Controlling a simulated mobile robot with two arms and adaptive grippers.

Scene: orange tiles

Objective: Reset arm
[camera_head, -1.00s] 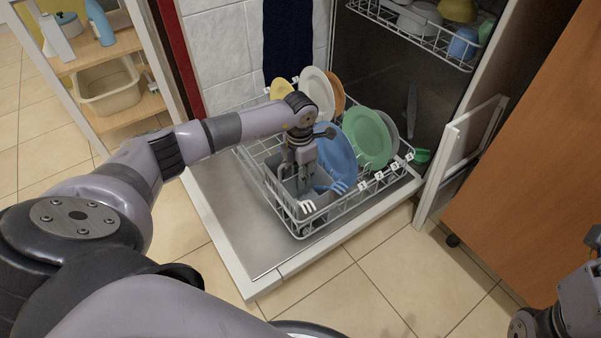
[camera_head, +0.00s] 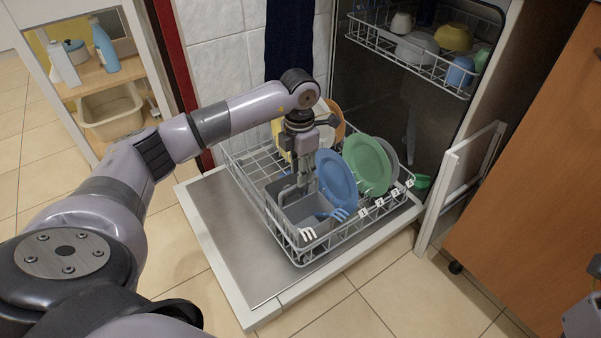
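My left arm reaches in from the left. My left gripper (camera_head: 305,176) points down over the grey cutlery basket (camera_head: 285,205) in the dishwasher's lower rack (camera_head: 335,232). Its fingers are small and partly lost against the basket, so their opening does not show clearly. A blue fork (camera_head: 332,214) and a white fork (camera_head: 307,233) stand in the basket. A blue plate (camera_head: 337,180) stands just right of the gripper. Only a grey part of my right arm shows at the lower right edge; its gripper is out of view.
A green plate (camera_head: 367,164) and other plates stand in the lower rack. The upper rack (camera_head: 400,50) holds cups and bowls. The open door (camera_head: 235,240) lies flat. An orange-brown cabinet (camera_head: 530,170) stands right, a shelf unit (camera_head: 85,90) left. The tiled floor in front is clear.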

